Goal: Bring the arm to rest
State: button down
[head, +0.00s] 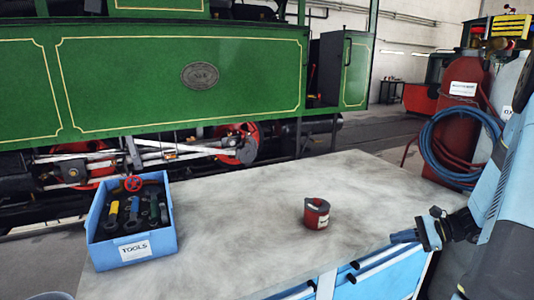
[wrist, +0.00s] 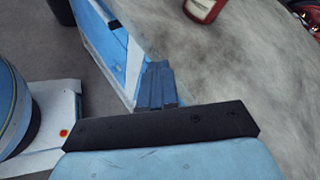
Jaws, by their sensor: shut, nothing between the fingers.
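My gripper (head: 404,240) is at the right side of the bench in the head view, by its front right edge, with its fingers pointing left. In the wrist view the fingers (wrist: 158,84) are together with nothing between them, seen over the bench's edge. My arm comes in from the right of the head view. A dark red can (head: 316,213) with a pale label stands upright on the grey bench top (head: 250,240), left of my gripper and apart from it. The can also shows in part at the top of the wrist view (wrist: 203,9).
A blue box labelled TOOLS (head: 135,250) holds several tools on the bench's left. Blue drawers (head: 370,278) are under the bench front. A red cylinder (head: 462,120) with a coiled blue hose (head: 450,150) stands at the right.

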jog(key=s+a+r+n+g+h, duration=0.2)
jog(key=s+a+r+n+h, duration=0.1)
jog(key=s+a+r+n, duration=0.25)
jog(key=s+a+r+n+g+h, duration=0.2)
jog(key=s+a+r+n+h, duration=0.15)
jog(key=a+r, duration=0.45)
jog(key=s+a+r+n+t+h, duration=0.1)
jog(key=s+r+n+t+h, duration=0.1)
jog(key=s+r+n, duration=0.2)
jog(key=s+a+r+n+t+h, duration=0.2)
jog(key=s+r+n+h, duration=0.1)
jog(key=s+r, duration=0.5)
jog(key=shift+s+a+r+n+t, duration=0.15)
jog(key=shift+s+a+n+t, duration=0.1)
jog(key=shift+s+n+t, duration=0.15)
